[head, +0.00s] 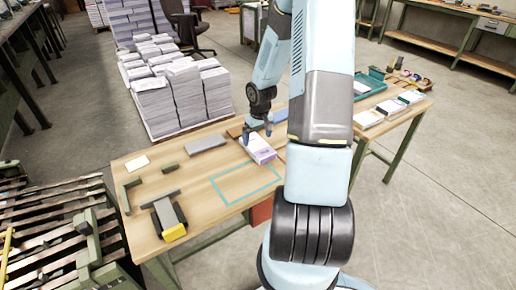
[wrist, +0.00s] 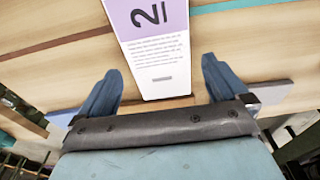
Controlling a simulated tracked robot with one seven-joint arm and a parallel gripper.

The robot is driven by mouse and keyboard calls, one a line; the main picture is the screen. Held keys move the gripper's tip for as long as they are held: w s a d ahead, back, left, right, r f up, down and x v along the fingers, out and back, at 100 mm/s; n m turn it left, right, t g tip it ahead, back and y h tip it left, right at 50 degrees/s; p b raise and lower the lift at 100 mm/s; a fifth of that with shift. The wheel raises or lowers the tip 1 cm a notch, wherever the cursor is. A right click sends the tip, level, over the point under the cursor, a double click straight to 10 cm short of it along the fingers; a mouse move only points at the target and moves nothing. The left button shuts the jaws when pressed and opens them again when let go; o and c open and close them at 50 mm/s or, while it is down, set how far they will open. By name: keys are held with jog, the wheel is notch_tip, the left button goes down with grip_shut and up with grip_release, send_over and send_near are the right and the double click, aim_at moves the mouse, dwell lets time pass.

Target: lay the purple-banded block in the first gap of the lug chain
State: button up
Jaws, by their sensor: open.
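The purple-banded block (head: 261,154) lies on the wooden table in the head view, just left of my arm. In the wrist view the block (wrist: 158,62) shows a white page face with a purple band and a large "2". My gripper (head: 257,132) is above the block in the head view. In the wrist view my gripper (wrist: 160,88) is open, with one finger on each side of the block's near end and nothing held. A dark slatted rack (head: 62,232), which may be the lug chain, stands at the lower left; I cannot tell which gap is first.
A teal outline (head: 247,184) marks bare tabletop in front of the block. A grey slab (head: 205,144), a white card (head: 137,162) and a yellow-ended device (head: 172,217) lie to the left. Paper stacks (head: 168,98) stand behind. Other blocks (head: 368,119) and a teal tray (head: 368,86) are at right.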

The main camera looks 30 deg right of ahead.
aim_at(257, 145)
jog(key=shift+w+d+f, duration=0.1)
jog(key=shift+w+f, duration=0.05)
jog(key=shift+f, duration=1.15)
jog(key=shift+w+f, duration=0.1)
jog(key=shift+f, duration=1.2)
jog(key=shift+c, duration=0.3)
jog(key=c, duration=0.9)
jog(key=shift+r, duration=0.15)
